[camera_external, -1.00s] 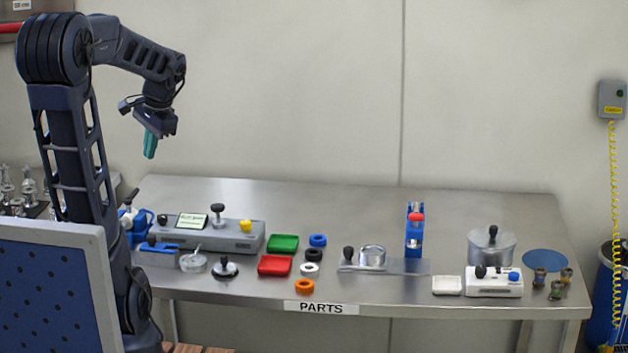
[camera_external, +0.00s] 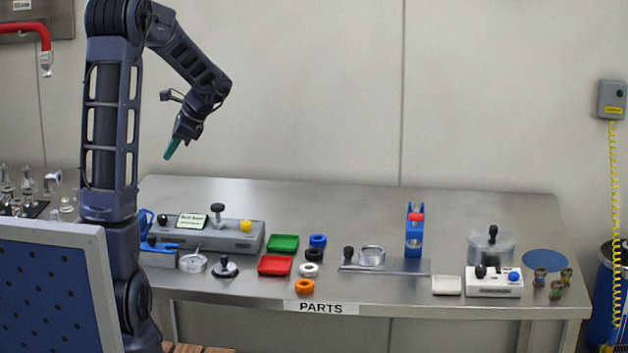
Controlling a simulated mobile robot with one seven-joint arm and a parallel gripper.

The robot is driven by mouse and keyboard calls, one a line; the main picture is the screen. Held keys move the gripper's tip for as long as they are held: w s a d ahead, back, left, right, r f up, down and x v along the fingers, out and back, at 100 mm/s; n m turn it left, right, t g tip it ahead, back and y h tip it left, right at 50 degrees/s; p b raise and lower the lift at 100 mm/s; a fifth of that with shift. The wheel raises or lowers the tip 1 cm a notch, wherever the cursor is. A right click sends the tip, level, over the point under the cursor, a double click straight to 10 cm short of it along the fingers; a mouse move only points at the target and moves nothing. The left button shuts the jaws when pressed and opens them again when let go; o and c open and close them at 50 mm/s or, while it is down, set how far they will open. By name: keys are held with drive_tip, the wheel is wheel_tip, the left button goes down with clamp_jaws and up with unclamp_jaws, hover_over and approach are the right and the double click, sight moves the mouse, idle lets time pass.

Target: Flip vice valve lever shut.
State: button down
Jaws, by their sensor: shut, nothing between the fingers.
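A blue fixture that may be the vice (camera_external: 146,222) stands at the left end of the steel table. My arm hides most of it, and I cannot make out a lever on it. My gripper (camera_external: 167,156) has teal fingers, is shut and empty, and points down and to the left. It hangs well above the table's left back part, apart from everything there.
A grey box with knobs (camera_external: 238,238), a green tray (camera_external: 283,243), a red tray (camera_external: 275,265) and several rings lie at left. A blue stand (camera_external: 414,243) and a white switch box (camera_external: 494,285) stand farther right. The table's back strip (camera_external: 340,205) is clear.

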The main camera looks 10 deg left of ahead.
drive_tip(key=w+f+m+y, duration=0.1)
drive_tip(key=w+f+m, duration=0.1)
drive_tip(key=w+f, duration=0.2)
drive_tip(key=shift+w+f+m, duration=0.25)
drive_tip(key=shift+w+m, duration=0.15)
drive_tip(key=shift+w, duration=0.5)
drive_tip(key=shift+d, duration=0.1)
drive_tip(key=x, duration=1)
drive_tip(key=shift+s+r, duration=0.1)
drive_tip(key=a, duration=0.4)
drive_tip(key=shift+f, duration=0.4)
